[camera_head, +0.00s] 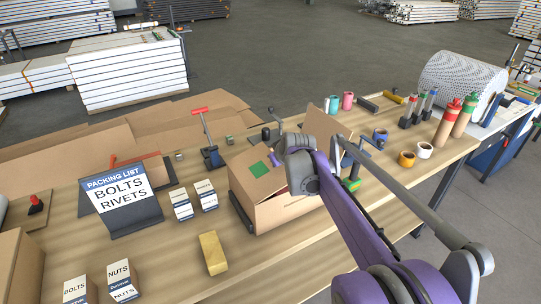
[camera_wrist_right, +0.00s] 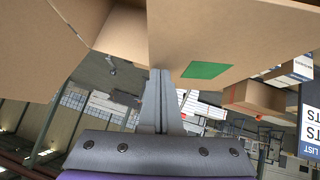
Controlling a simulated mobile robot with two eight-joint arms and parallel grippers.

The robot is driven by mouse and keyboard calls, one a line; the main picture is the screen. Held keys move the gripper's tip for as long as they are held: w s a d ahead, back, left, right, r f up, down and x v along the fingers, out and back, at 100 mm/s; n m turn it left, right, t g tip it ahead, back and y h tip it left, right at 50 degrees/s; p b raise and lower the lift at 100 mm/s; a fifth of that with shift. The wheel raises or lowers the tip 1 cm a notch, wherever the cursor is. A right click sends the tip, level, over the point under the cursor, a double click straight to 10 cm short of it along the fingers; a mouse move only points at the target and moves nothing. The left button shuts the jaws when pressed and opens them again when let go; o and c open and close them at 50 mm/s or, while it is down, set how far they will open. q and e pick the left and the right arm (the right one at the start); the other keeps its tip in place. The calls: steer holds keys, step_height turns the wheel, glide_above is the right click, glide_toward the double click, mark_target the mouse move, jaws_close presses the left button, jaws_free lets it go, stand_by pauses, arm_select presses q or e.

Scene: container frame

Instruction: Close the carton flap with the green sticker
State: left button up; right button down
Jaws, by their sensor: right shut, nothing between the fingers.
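An open brown cardboard carton (camera_head: 285,213) stands on the wooden table. Its flap (camera_head: 243,172) with the green sticker (camera_head: 259,169) is raised and tilted at the left side. In the right wrist view the flap (camera_wrist_right: 240,30) and green sticker (camera_wrist_right: 206,71) are close in front of the camera. My right gripper (camera_wrist_right: 160,75) is shut and empty, its fingertips at the flap's edge; I cannot tell if they touch. In the head view my right wrist is over the carton and largely hides the fingers. My left gripper is not in view.
Another flap (camera_head: 325,130) stands up at the carton's far right. A yellow block (camera_head: 213,253), small labelled boxes (camera_head: 181,205) and a packing list stand (camera_head: 120,207) are to the left. Tape rolls (camera_head: 406,159) and bottles (camera_head: 447,121) are to the right.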

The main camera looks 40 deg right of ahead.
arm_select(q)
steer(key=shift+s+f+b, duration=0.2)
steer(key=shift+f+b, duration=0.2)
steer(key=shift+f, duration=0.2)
arm_select(e)
steer(key=shift+s+d+f, duration=0.1)
steer(key=shift+d+f, duration=0.2)
steer(key=shift+f, duration=0.55)
steer(key=shift+s+d+f, duration=0.1)
steer(key=shift+d+f, duration=0.15)
steer(key=shift+f, duration=0.55)
steer(key=shift+a+f, duration=0.1)
